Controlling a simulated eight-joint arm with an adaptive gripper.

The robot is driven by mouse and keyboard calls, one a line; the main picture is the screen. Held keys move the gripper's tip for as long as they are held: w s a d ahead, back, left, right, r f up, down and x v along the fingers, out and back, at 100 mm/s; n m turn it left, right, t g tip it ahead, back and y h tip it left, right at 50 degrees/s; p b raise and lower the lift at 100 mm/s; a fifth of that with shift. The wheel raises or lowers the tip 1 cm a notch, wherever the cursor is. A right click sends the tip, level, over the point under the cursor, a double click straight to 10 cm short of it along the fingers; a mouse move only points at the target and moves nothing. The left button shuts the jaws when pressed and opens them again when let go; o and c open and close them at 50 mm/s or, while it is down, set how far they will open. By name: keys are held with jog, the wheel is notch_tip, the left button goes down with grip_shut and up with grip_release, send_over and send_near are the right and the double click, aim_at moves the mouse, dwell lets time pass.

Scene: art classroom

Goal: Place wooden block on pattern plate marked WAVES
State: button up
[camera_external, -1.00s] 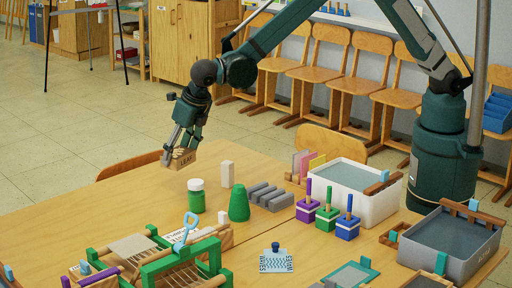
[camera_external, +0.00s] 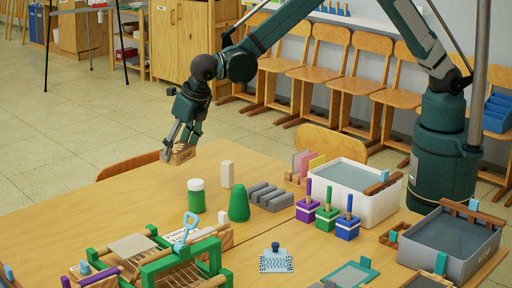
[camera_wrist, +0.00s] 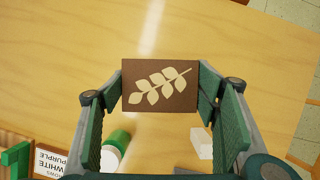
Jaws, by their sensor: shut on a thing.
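My gripper (camera_external: 180,146) is shut on a wooden block (camera_external: 180,155) marked LEAF, near the far left edge of the table. In the wrist view the block (camera_wrist: 160,86) shows a brown face with a pale leaf sprig, between the two green finger pads. I cannot tell its exact height over the table. The pattern plate marked WAVES (camera_external: 277,264) lies flat at the front middle of the table, with blue wave lines and a dark blue knob at its far edge. The gripper is well behind and left of the plate.
A green jar with white lid (camera_external: 196,196), a green cone (camera_external: 239,204), a pale upright block (camera_external: 227,174) and grey ridged blocks (camera_external: 268,196) stand between. A green wooden frame (camera_external: 185,262) is front left. A white tub (camera_external: 350,185) and grey tub (camera_external: 455,245) stand right.

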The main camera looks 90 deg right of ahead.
jog(key=s+a+r+n, duration=0.1)
jog(key=s+a, duration=0.3)
jog(key=a, duration=0.4)
jog(key=s+a+n+y+p, duration=0.1)
jog(key=s+a, duration=0.2)
jog(key=a, duration=0.5)
jog(key=s+a+r+n, duration=0.1)
jog(key=s+a, duration=0.3)
jog(key=a, duration=0.3)
notch_tip(320, 180, up, 2)
jog(key=n+y+p, duration=0.1)
jog(key=n+p, duration=0.1)
jog(key=n, duration=0.1)
send_over(276, 261)
jog(key=shift+r+t, duration=0.2)
jog(key=shift+t, duration=0.1)
notch_tip(276, 261, down, 6)
jog(key=b, duration=0.1)
jog(key=shift+f, duration=0.15)
jog(key=shift+f, duration=0.1)
jog(key=shift+f+b, duration=0.45)
jog(key=shift+f, duration=1.3)
jog(key=shift+f+b, duration=0.4)
jog(key=shift+f, duration=0.2)
